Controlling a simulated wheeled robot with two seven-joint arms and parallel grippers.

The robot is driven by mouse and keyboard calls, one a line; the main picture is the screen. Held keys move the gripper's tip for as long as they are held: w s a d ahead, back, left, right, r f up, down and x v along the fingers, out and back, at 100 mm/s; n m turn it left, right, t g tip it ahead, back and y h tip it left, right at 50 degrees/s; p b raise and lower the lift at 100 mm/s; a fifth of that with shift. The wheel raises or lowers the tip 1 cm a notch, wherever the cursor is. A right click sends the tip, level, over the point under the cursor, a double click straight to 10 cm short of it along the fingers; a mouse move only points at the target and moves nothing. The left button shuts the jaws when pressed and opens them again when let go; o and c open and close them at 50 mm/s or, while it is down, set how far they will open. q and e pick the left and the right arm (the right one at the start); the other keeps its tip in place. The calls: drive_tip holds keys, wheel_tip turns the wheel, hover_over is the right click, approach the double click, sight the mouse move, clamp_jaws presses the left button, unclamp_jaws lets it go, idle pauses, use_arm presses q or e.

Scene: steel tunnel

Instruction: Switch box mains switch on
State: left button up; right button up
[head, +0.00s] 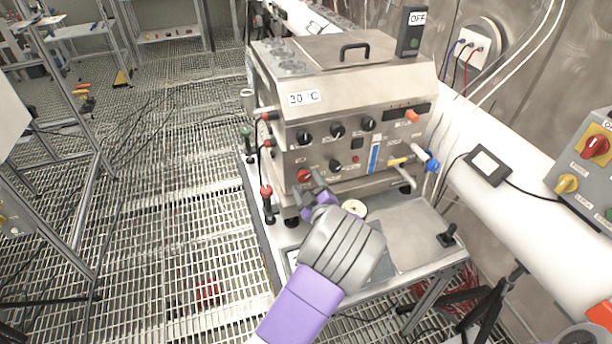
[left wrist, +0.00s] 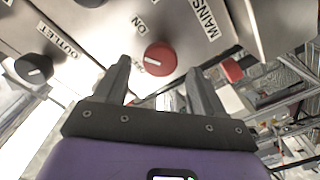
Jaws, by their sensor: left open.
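The steel box (head: 350,110) stands on a small table, with black knobs and a red round mains knob (head: 304,175) low on its front left. In the wrist view the knob sits between and beyond the two fingers, with no clear contact. My right gripper is not in view.
A grey panel (head: 580,165) with a red switch on yellow is at the right edge. A black OFF box (head: 411,32) stands on top of the steel box. Red-capped fittings (head: 267,192) stick out at its left. A wide white pipe (head: 520,200) runs behind.

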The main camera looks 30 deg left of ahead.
sight(305, 178)
use_arm(q)
drive_tip(key=shift+x, duration=1.65)
drive_tip(key=shift+w, duration=0.1)
drive_tip(key=shift+c, duration=0.4)
drive_tip(key=c, duration=0.9)
